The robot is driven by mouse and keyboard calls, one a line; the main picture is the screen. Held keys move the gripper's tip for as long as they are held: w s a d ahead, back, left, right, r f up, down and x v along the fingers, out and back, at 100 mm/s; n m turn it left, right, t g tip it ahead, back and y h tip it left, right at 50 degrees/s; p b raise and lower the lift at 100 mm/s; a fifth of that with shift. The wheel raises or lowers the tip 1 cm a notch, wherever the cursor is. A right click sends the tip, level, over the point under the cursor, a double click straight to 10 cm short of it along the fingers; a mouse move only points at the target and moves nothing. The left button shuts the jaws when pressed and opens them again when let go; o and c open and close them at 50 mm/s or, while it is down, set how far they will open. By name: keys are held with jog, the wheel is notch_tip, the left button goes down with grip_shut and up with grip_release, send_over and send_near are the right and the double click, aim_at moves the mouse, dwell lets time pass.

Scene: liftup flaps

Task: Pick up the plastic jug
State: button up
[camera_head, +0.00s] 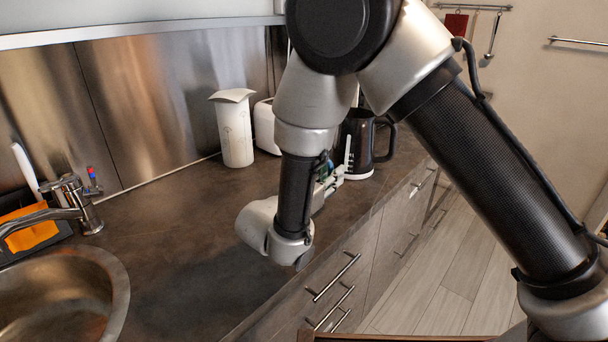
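A dark jug-like vessel (362,145) with a black handle on its right stands upright on the counter, partly hidden behind my arm. A tall white jug-like container (235,132) with a flared top stands further left near the back wall. I cannot tell for sure which of the two is the plastic jug. My gripper (343,168) is just in front of the dark vessel, low over the counter and mostly hidden by my arm's wrist. A thin pale finger shows against the vessel; I cannot tell whether it touches or how wide the fingers stand.
The brown counter (180,215) is clear in its middle. A white rounded appliance (265,126) sits between the two vessels. A metal sink (118,290) and faucet (75,200) are at left. Drawers with bar handles (334,277) line the counter front.

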grip_shut()
dwell(0.3)
